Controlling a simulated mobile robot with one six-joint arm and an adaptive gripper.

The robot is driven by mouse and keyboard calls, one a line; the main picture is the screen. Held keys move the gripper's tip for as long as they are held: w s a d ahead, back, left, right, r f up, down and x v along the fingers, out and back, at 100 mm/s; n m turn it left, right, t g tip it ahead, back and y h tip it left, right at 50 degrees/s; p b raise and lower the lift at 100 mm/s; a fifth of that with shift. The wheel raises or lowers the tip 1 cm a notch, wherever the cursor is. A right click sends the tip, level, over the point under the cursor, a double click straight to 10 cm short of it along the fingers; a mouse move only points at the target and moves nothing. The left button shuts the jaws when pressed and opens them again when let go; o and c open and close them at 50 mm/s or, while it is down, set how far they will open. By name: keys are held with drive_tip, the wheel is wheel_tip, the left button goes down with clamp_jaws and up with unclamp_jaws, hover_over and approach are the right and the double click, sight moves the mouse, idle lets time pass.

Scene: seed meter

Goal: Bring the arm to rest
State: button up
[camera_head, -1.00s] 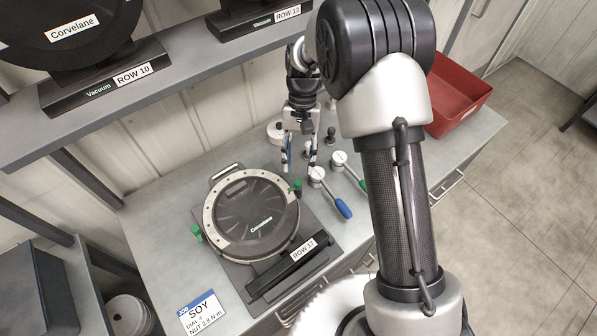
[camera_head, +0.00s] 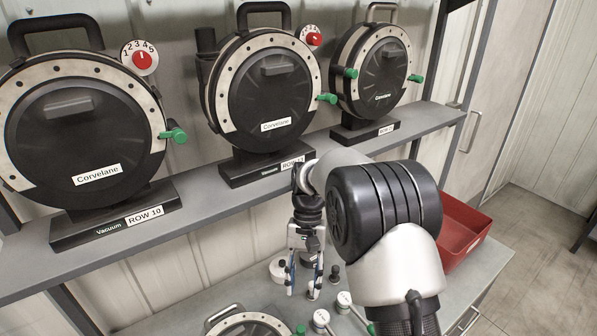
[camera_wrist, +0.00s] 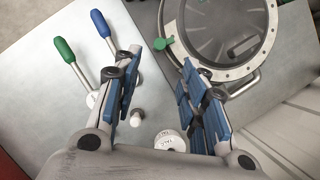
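My gripper (camera_head: 303,275) hangs pointing down above the back of the workbench. It is open, with clear space between the blue-padded fingers in the wrist view (camera_wrist: 165,105). Nothing is held. Below and between the fingers in the wrist view are a small white-topped knob (camera_wrist: 137,118) and a round white labelled piece (camera_wrist: 170,141) on the bench. My arm reaches across the right of the head view and hides part of the bench.
The shelf (camera_head: 215,205) carries several seed meters, including ROW 10 (camera_head: 85,150). Another meter (camera_head: 250,326) lies on the bench near the gripper. A red bin (camera_head: 462,232) stands at right.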

drive_tip(key=s+d+r+t+b, duration=0.4)
drive_tip(key=s+d+r+b, duration=0.25)
drive_tip(key=s+r, duration=0.35)
drive_tip(key=s+d+f+t+b, duration=0.2)
drive_tip(key=s, duration=0.5)
drive_tip(key=s+d+f+n+t+b, duration=0.1)
drive_tip(key=s+d+f+t+b, duration=0.1)
drive_tip(key=s, duration=0.6)
drive_tip(key=shift+d+n+t+h, duration=0.3)
drive_tip(key=shift+d+t, duration=0.3)
drive_tip(key=shift+d, duration=0.2)
drive_tip(key=shift+w, duration=0.1)
drive_tip(key=shift+c, duration=0.7)
drive_tip(key=shift+a, duration=0.1)
